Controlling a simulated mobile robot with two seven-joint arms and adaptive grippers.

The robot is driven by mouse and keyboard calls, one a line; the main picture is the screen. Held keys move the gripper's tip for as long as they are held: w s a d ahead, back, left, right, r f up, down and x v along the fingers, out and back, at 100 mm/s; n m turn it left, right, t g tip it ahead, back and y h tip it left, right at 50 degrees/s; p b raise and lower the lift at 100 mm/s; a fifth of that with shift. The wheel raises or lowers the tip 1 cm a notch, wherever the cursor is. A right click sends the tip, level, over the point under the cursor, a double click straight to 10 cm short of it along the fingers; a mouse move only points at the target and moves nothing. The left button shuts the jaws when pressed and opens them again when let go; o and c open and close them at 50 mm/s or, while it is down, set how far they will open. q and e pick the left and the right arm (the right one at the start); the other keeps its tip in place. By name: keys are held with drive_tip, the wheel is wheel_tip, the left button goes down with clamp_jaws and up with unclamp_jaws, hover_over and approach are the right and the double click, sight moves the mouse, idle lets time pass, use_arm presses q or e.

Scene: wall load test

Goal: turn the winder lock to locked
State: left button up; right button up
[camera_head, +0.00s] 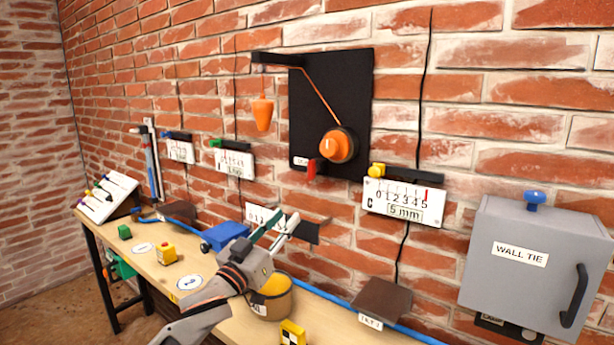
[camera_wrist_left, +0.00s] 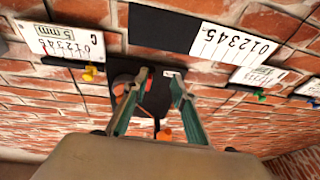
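The winder (camera_head: 337,146) is a round orange knob on a black wall board (camera_head: 333,90). The red winder lock (camera_head: 311,169) hangs at the board's lower edge, beside a small white label whose text is too small to read. My left gripper (camera_head: 284,219) is below and left of the lock, apart from it, with its fingers pointing up toward the wall. In the left wrist view, the gripper (camera_wrist_left: 160,76) has its two teal fingers spread with nothing held between them. The board shows upside down behind the fingers, which hide part of it. My right gripper is not in view.
An orange weight (camera_head: 262,114) hangs by a cord from a black bracket (camera_head: 278,60). A gauge plate (camera_head: 404,203) with a yellow knob is to the right, and a grey WALL TIE box (camera_head: 535,262) stands farther right. A bucket (camera_head: 271,298) and blocks sit on the bench (camera_head: 150,262) below.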

sight(309, 168)
use_arm(q)
drive_tip(key=shift+w+d+r+m+h, duration=0.2)
drive_tip(key=shift+w+d+r+h, duration=0.25)
drive_tip(key=shift+w+d+r, duration=1)
drive_tip(key=shift+w+d+r+m+h, duration=0.2)
drive_tip(key=shift+w+d+r+h, duration=0.5)
drive_tip(key=shift+r, duration=1.45)
drive_tip(key=shift+w+d+r+m+h, duration=0.2)
drive_tip(key=shift+w+d+r, duration=0.55)
drive_tip(key=shift+w+r, duration=0.85)
drive_tip(key=shift+s+r, duration=0.2)
drive_tip(key=shift+s, duration=0.05)
clamp_jaws()
